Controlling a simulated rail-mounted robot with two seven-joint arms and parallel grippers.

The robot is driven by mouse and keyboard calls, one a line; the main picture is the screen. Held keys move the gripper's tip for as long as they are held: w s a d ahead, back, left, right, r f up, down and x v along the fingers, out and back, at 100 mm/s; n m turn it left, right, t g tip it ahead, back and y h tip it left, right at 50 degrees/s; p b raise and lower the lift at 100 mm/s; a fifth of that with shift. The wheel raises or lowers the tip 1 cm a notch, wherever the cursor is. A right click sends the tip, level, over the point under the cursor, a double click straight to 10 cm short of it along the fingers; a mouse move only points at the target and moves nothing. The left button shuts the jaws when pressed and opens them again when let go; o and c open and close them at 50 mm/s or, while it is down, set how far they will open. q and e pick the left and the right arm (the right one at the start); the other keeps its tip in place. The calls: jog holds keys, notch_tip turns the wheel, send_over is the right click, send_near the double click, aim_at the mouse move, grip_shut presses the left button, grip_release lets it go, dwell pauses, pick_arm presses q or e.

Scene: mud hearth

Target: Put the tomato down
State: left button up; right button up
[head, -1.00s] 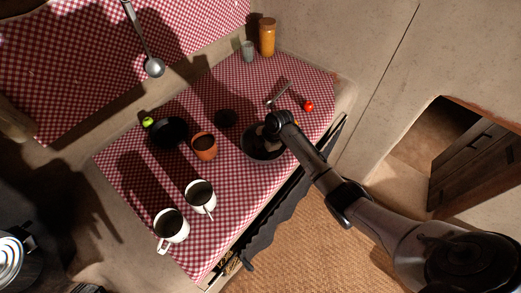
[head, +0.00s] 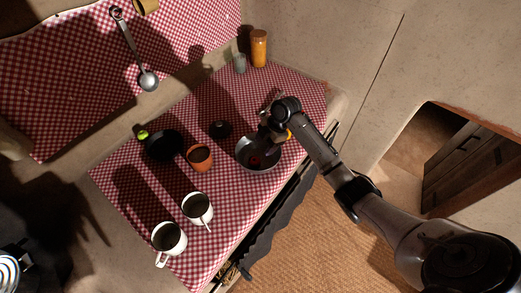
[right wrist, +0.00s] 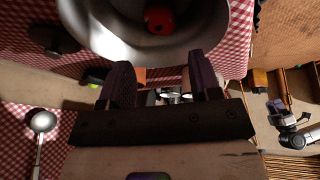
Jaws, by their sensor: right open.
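The red tomato (head: 256,160) lies inside the grey metal bowl (head: 247,167) near the front edge of the checked cloth. In the right wrist view the tomato (right wrist: 158,18) rests on the bowl floor, past my fingertips and apart from them. The bowl (right wrist: 100,35) fills the top of that view. My right gripper (right wrist: 162,72) is open and empty at the bowl's rim. In the head view my right gripper (head: 270,130) is over the bowl's far right side and hides part of it. My left gripper (right wrist: 283,108) seems to show small at the right wrist view's right; its jaws are unclear.
Left of the bowl are a terracotta cup (head: 200,158), a dark pan (head: 163,146) and a small dark lid (head: 220,129). Two white mugs (head: 197,209) (head: 169,238) stand at the front left. An orange jar (head: 259,48) and a grey cup (head: 240,64) stand at the back.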

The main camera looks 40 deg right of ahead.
jog(key=shift+v, duration=1.05)
